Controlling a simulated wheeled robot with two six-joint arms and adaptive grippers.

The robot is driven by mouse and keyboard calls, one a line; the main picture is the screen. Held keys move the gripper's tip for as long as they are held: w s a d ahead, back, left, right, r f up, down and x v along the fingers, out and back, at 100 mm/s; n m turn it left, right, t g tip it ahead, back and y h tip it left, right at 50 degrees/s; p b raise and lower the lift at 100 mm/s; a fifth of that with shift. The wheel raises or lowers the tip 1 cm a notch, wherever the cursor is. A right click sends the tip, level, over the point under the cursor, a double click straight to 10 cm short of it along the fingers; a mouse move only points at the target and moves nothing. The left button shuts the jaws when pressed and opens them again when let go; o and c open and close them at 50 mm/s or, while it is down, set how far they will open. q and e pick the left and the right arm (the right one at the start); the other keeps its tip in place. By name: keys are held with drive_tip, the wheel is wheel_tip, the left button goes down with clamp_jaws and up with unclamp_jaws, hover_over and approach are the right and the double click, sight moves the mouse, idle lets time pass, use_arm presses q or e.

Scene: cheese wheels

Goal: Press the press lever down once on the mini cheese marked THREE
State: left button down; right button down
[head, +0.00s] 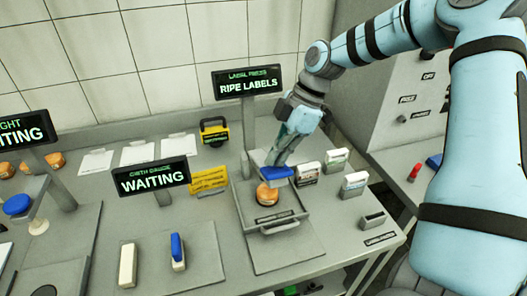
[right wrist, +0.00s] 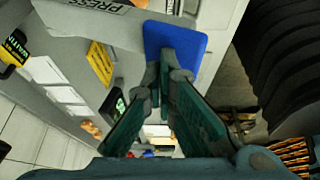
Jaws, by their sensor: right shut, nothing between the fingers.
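The label press stands on a grey base plate (head: 284,256), and its lever ends in a blue pad (head: 278,176). An orange mini cheese (head: 267,195) sits on the press beneath the pad; its marking is too small to read. My right gripper (head: 279,158) is shut and empty, pointing down at the blue pad from behind. In the right wrist view its fingertips (right wrist: 166,72) overlap the edge of the blue pad (right wrist: 176,42); I cannot tell whether they touch it. My left gripper is not in view.
A display (head: 247,84) reading RIPE LABELS stands behind the press. Small label boxes (head: 354,184) stand to its right. A WAITING display (head: 151,177), a yellow note (head: 208,180) and a blue-topped block (head: 178,252) are to its left. More orange cheeses (head: 55,159) lie far left.

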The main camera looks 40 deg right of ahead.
sight(285, 182)
drive_tip(key=shift+f, duration=0.1)
drive_tip(key=shift+s+a+f+b, duration=0.2)
drive_tip(key=shift+s+f+b, duration=0.35)
drive_tip(key=shift+f+b, duration=0.3)
drive_tip(key=shift+s+f, duration=0.1)
drive_tip(key=shift+f, duration=0.15)
idle(0.3)
drive_tip(key=shift+s+a+f+b, duration=0.1)
drive_tip(key=shift+s+f+b, duration=0.15)
drive_tip(key=shift+f+b, duration=0.25)
drive_tip(key=shift+s+a+f+b, duration=0.1)
drive_tip(key=shift+s+f+b, duration=0.1)
drive_tip(key=shift+f+b, duration=0.3)
drive_tip(key=shift+s+f, duration=0.1)
drive_tip(key=shift+f, duration=0.05)
drive_tip(key=shift+s+a+f+b, duration=0.1)
drive_tip(key=shift+s+f+b, duration=0.05)
drive_tip(key=shift+f+b, duration=0.4)
drive_tip(key=shift+s+a+f+b, duration=0.1)
drive_tip(key=shift+s+f+b, duration=0.05)
drive_tip(key=shift+f+b, duration=0.4)
drive_tip(key=shift+s+f+b, duration=0.15)
drive_tip(key=shift+f+b, duration=0.25)
drive_tip(key=shift+b, duration=0.2)
idle(0.7)
